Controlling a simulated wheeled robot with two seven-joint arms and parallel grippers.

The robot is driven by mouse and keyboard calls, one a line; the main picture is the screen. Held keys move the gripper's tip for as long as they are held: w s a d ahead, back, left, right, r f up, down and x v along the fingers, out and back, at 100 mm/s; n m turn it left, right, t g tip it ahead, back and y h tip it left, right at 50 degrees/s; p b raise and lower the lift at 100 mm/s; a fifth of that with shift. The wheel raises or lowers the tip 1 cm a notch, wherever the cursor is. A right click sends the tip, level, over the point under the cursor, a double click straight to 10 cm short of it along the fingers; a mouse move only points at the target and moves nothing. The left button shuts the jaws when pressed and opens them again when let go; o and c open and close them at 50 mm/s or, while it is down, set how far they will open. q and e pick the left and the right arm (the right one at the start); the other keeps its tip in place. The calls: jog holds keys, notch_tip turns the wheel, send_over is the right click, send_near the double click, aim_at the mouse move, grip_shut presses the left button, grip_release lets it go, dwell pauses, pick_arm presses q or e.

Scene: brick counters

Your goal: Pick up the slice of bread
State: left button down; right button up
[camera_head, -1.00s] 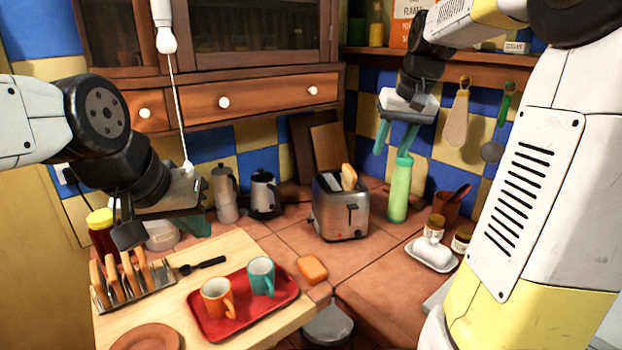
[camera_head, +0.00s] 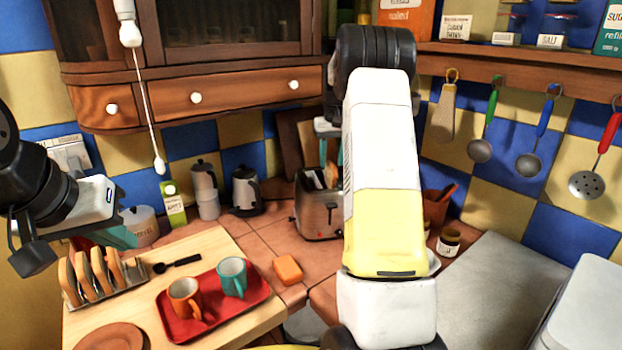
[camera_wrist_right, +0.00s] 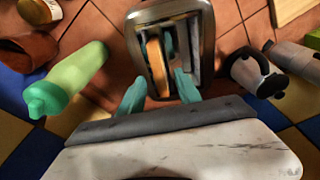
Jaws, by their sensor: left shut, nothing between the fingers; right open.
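A slice of bread (camera_wrist_right: 157,65) stands in one slot of the metal toaster (camera_wrist_right: 206,40), its top edge showing. In the head view the toaster (camera_head: 318,212) stands on the tiled counter, and the bread (camera_head: 331,177) is partly hidden by my right arm. My right gripper (camera_wrist_right: 161,90) is open above the toaster. Its teal fingers appear on either side of the slice in the wrist view, with no clear contact. My left gripper (camera_head: 122,237) is shut and empty, above the left counter.
A toast rack (camera_head: 108,290) with several slices and a red tray (camera_head: 212,315) with two mugs stand on the wooden board. A green bottle (camera_wrist_right: 70,80) and a kettle (camera_wrist_right: 250,72) flank the toaster in the wrist view. Utensils hang on the right wall.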

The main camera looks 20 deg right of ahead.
jog(key=shift+w+f, duration=0.2)
jog(key=shift+f, duration=1.2)
grip_shut()
jog(key=shift+r, duration=0.1)
